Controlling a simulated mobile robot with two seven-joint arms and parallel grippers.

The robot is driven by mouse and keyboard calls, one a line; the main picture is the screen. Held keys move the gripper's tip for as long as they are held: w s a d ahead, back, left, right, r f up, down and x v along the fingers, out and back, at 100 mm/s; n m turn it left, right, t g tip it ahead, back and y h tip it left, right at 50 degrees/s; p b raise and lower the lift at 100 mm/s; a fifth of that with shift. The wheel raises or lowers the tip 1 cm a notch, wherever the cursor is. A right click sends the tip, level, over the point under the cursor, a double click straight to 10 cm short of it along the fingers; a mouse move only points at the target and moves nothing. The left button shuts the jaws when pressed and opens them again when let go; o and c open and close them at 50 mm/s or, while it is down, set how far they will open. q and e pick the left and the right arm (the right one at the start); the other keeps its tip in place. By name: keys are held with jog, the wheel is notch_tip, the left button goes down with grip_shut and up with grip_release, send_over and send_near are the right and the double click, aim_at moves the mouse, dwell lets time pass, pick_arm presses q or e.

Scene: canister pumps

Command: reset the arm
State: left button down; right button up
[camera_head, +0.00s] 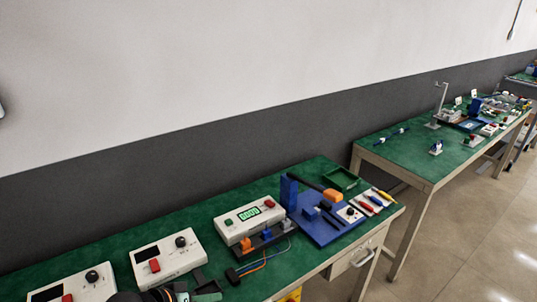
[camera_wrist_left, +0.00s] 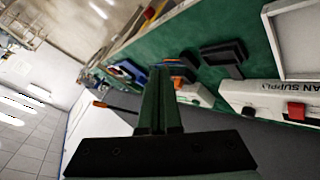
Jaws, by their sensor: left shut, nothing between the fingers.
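My left gripper (camera_head: 207,296) shows at the bottom edge of the head view, over the front of the green bench (camera_head: 110,251). It is mostly cut off by the frame. In the left wrist view its two fingers (camera_wrist_left: 163,72) lie together, shut with nothing between them. A white box with a red button (camera_head: 165,258) stands on the bench behind it in the head view. A white supply box (camera_wrist_left: 262,100) shows at the right in the wrist view. My right gripper is not in view.
Black parts (camera_head: 233,277) lie near the gripper. A second green table (camera_head: 400,153) stands beyond a gap.

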pick_arm(q)
jog(key=s+a+f+m+t+y, duration=0.1)
jog(key=s+a+f+y, duration=0.1)
jog(key=s+f, duration=0.5)
jog(key=s+a+f+t+y, duration=0.1)
jog(key=s+f+y, duration=0.1)
jog(key=s+f, duration=0.5)
jog(key=shift+s+a+f+m, duration=0.2)
jog(key=shift+s+a+m, duration=0.2)
jog(key=shift+s, duration=0.7)
